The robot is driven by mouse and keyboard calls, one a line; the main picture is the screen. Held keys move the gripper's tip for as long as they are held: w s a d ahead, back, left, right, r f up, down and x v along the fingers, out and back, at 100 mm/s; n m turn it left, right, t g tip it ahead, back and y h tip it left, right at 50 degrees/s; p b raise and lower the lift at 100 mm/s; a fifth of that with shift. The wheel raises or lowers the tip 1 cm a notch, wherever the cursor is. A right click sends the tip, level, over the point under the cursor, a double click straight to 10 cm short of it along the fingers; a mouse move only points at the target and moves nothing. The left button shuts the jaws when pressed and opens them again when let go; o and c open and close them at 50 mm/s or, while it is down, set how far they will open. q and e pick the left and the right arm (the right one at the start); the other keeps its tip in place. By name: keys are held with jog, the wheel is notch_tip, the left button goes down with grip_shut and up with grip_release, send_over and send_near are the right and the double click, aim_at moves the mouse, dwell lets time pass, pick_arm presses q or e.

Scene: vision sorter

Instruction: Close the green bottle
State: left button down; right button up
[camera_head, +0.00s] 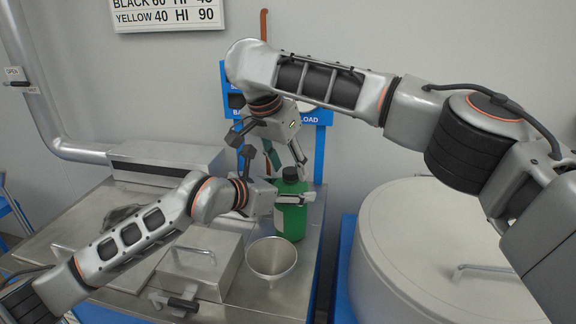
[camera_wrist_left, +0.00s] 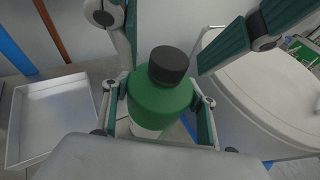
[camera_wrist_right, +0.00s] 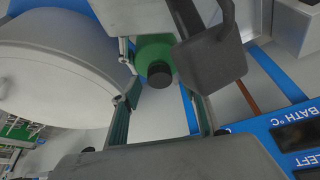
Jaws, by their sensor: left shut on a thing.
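The green bottle (camera_head: 289,222) stands upright on the metal bench in the head view, with a black cap (camera_head: 290,174) on its neck; how tight the cap is cannot be told. My left gripper (camera_head: 289,198) is shut around the bottle's upper body; the left wrist view shows its fingers on both sides of the green bottle (camera_wrist_left: 160,98). My right gripper (camera_head: 286,160) is above the bottle, pointing down. Its fingers are spread apart and the black cap (camera_wrist_right: 159,74) shows beyond them in the right wrist view, with no finger touching it.
A metal funnel (camera_head: 272,262) stands just in front of the bottle. A lidded metal box (camera_head: 200,262) with a handle is to its left. A large pale drum (camera_head: 400,240) stands to the right. A blue frame (camera_head: 320,150) rises behind. A shallow tray (camera_wrist_left: 50,125) lies at left in the left wrist view.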

jog(key=shift+r, duration=2.25)
jog(key=o, duration=0.6)
jog(key=v, duration=0.7)
jog(key=shift+r, duration=0.25)
